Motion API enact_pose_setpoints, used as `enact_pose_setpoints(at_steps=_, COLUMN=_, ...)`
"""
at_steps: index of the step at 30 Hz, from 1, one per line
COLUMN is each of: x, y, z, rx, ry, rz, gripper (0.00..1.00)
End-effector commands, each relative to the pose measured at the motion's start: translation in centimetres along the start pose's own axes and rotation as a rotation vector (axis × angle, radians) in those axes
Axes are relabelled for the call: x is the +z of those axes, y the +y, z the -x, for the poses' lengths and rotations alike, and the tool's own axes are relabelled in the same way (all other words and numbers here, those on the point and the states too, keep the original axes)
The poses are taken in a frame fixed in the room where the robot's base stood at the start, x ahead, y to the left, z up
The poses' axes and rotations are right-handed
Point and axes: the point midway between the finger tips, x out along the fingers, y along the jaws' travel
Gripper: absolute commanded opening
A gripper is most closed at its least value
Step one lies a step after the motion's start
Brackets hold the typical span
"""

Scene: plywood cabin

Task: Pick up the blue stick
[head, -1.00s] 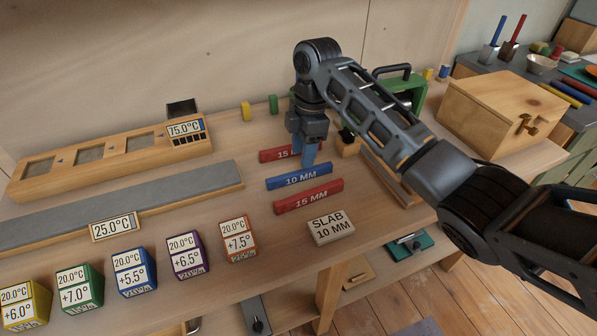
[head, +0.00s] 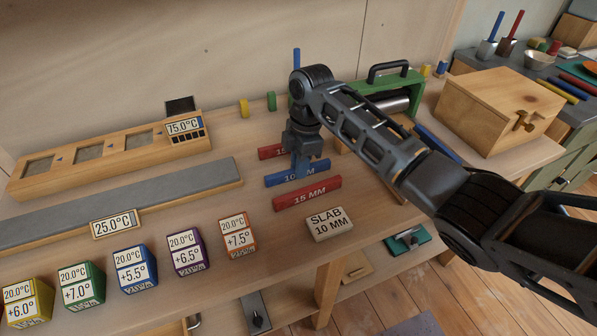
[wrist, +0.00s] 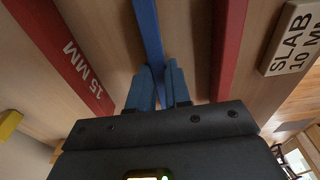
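The blue stick (head: 284,179) is a long blue bar marked 10 MM, between two red 15 MM bars on the bench. My gripper (head: 300,168) points down at its middle and hides part of its lettering. In the wrist view the blue stick (wrist: 147,30) runs up to my gripper's blue fingertips (wrist: 158,70). One finger is on each side, with a gap about as narrow as the stick, so the gripper looks shut on it. The stick is at or very near the bench top; any small lift is hard to tell.
Red bars (head: 308,193) (head: 271,152) lie close on both sides. The slab block (head: 330,223) is in front, with several coloured cubes (head: 187,250) to the left. A green frame with a handle (head: 405,84) and a wooden box (head: 500,108) stand behind right.

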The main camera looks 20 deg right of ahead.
Motion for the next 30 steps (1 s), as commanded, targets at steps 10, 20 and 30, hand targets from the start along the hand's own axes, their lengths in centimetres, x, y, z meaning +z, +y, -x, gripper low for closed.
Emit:
enact_pose_setpoints(at_steps=10, x=0.0, y=0.0, z=0.0, rx=0.0, ry=0.0, rz=0.0, gripper=0.0)
enact_pose_setpoints(at_steps=20, x=-0.1, y=0.1, z=0.8, rx=0.002, ry=0.001, rz=0.001, gripper=0.0)
enact_pose_setpoints(at_steps=30, x=3.0, y=-0.1, z=6.5, rx=0.004, ry=0.001, rz=-0.004, gripper=0.0)
